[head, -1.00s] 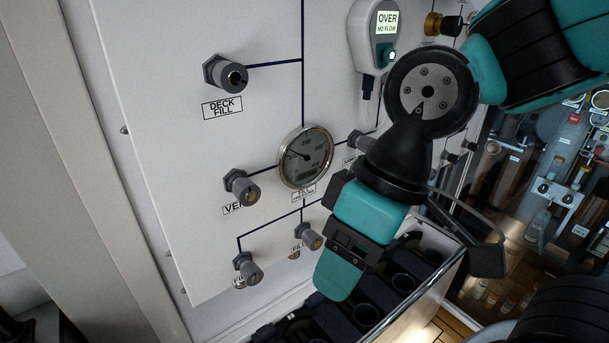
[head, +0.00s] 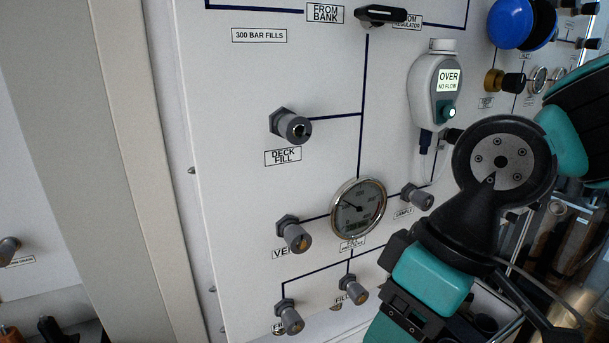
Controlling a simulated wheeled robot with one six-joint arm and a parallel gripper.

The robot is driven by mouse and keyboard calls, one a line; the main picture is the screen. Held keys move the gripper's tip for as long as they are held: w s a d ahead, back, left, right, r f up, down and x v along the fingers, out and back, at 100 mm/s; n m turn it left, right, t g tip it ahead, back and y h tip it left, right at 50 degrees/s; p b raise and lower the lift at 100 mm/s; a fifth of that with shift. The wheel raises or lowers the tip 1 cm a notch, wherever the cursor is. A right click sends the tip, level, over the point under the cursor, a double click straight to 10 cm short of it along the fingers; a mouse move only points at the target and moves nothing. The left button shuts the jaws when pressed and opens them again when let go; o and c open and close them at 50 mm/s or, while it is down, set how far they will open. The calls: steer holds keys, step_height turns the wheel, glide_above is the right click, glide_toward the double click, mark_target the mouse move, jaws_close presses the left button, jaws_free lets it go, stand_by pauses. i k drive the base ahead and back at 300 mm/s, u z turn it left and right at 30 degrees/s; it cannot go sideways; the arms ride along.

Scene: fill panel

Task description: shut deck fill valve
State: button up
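The deck fill valve (head: 292,126) is a grey knob on the white panel (head: 235,190), with a "DECK FILL" label (head: 283,157) just below it. A dark line runs from it to the right. My gripper (head: 405,325) is teal and black at the lower right, well apart from the valve, below and to its right. Its fingertips run off the bottom edge, so I cannot tell its opening. Nothing hides the valve.
A round gauge (head: 358,207) sits right of the vent valve (head: 294,234). Two fill valves (head: 289,318) (head: 354,290) are below. A sampler reading "OVER NO FLOW" (head: 437,92) and a black lever (head: 386,15) are at upper right. The panel around the deck fill valve is clear.

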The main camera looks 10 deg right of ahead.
mark_target(295, 128)
steer(key=u, duration=0.85)
steer(key=k, duration=0.6)
steer(key=z, duration=0.35)
steer(key=i, duration=0.5)
steer(key=z, duration=0.05)
steer(key=k, duration=0.4)
steer(key=z, duration=0.5)
